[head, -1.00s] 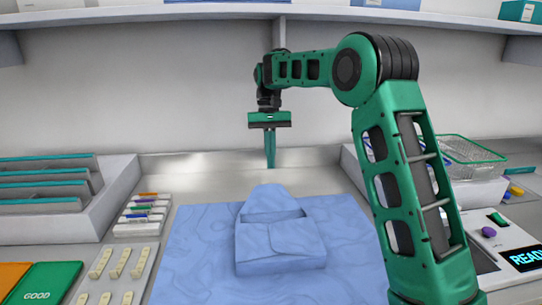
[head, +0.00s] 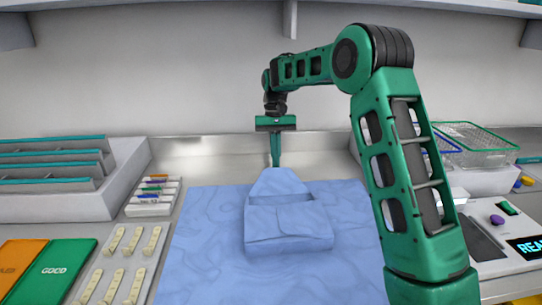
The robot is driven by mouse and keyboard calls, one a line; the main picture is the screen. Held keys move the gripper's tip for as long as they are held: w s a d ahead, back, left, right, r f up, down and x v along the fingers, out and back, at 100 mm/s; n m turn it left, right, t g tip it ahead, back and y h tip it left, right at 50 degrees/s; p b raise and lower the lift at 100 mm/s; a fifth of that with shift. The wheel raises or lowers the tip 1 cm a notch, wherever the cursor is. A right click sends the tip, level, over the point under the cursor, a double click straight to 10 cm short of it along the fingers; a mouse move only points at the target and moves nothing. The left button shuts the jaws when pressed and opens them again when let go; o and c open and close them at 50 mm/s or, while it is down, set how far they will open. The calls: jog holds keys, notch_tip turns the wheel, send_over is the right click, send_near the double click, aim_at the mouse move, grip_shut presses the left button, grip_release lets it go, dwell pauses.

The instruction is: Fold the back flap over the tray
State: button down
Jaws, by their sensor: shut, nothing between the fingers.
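A blue cloth-wrapped tray (head: 290,243) sits in the middle of a flat blue wrap sheet (head: 205,265). Its front is covered by folded cloth, and a narrow opening shows along the back. The back flap (head: 278,182) is a rounded blue tongue of cloth standing up or lying away behind the tray; I cannot tell which. My gripper (head: 275,164) points down with its fingers shut and empty. In the picture its tips are just above the flap's top edge. I cannot tell whether they touch it.
A grey rack (head: 65,185) and a marker holder (head: 152,196) stand at the left. Green and orange folders (head: 55,268) lie at front left. Wire baskets (head: 478,140) and a device with a lit display (head: 525,248) are at the right. A wall closes off the back.

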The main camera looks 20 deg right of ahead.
aim_at(277, 173)
jog(key=shift+f, duration=0.25)
jog(key=shift+s+a+r, duration=0.1)
jog(key=shift+s+r, duration=0.05)
jog(key=shift+s, duration=0.3)
jog(key=shift+s+a+r, duration=0.1)
jog(key=shift+s+r, duration=0.05)
jog(key=shift+s, duration=0.25)
jog(key=shift+s+a+r, duration=0.1)
jog(key=shift+s+a, duration=0.05)
jog(key=shift+s, duration=0.5)
jog(key=shift+s+a, duration=0.15)
jog(key=shift+s, duration=0.45)
jog(key=shift+s+a+r, duration=0.6)
jog(key=shift+s+r, duration=0.5)
jog(key=shift+s, duration=2.35)
jog(key=v, duration=0.6)
jog(key=shift+w, duration=0.3)
jog(key=shift+r, duration=0.1)
